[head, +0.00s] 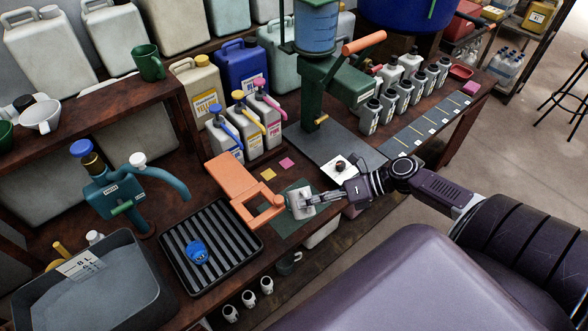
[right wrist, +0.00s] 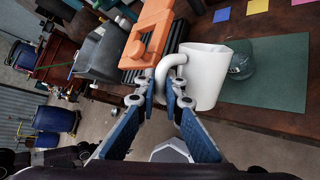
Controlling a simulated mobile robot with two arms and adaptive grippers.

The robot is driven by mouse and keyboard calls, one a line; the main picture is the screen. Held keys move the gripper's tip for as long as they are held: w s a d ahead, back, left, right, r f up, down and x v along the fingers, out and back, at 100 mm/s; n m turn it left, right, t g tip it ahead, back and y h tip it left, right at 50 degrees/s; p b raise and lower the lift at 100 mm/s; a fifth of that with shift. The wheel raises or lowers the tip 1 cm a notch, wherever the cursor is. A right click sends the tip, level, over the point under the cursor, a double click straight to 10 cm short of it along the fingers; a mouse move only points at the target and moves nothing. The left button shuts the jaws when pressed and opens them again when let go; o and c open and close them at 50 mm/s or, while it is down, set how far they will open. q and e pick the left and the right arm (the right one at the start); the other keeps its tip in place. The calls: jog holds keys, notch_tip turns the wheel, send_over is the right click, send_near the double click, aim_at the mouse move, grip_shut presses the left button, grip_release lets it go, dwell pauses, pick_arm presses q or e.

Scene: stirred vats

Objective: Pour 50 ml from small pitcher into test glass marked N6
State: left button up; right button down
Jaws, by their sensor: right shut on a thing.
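The small white pitcher (head: 298,204) is over the green mat (head: 284,228) near the table's front edge. It also shows in the right wrist view (right wrist: 204,82), roughly upright. My right gripper (head: 316,198) is shut on its handle (right wrist: 170,66), with blue finger pads on either side. What is inside the pitcher is hidden. A clear glass (right wrist: 243,62) stands on the green mat, just beyond the pitcher in the wrist view; no N6 mark can be read on it. My left gripper is in neither view.
An orange stand (head: 232,182) is close on the pitcher's left. A black slatted tray (head: 230,228) holds a blue device (head: 197,252). Yellow and pink notes (head: 287,163) lie behind the mat. A green dispenser (head: 330,90) and several small canisters (head: 388,106) stand further back.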

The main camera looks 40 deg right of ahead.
aim_at(311, 214)
jog(key=shift+w, duration=0.15)
dwell(0.4)
jog(key=f+b, duration=0.1)
jog(key=b, duration=0.1)
jog(key=s+f+t+b, duration=0.1)
jog(key=b, duration=0.1)
jog(key=shift+s+a+n, duration=0.15)
jog(key=shift+s+n, duration=0.05)
jog(key=shift+n, duration=0.2)
jog(key=shift+s+r+b, duration=0.1)
jog(key=shift+r+b, duration=0.05)
jog(key=shift+b, duration=0.3)
jog(key=shift+r, duration=0.3)
jog(key=shift+s+f+n+t, duration=0.25)
jog(key=shift+f+n+t, duration=0.15)
jog(key=shift+f, duration=0.1)
jog(key=shift+s+f, duration=0.2)
jog(key=shift+f, duration=0.1)
jog(key=shift+s+a+f+n+t+b, duration=0.25)
jog(key=shift+s+f+n+t+b, duration=0.5)
jog(key=shift+f+b, duration=0.4)
jog(key=shift+s+a+f+n+t+b, duration=0.25)
jog(key=shift+s+f+n+t+b, duration=0.25)
jog(key=shift+s+f+b, duration=0.6)
jog(key=shift+w, duration=0.15)
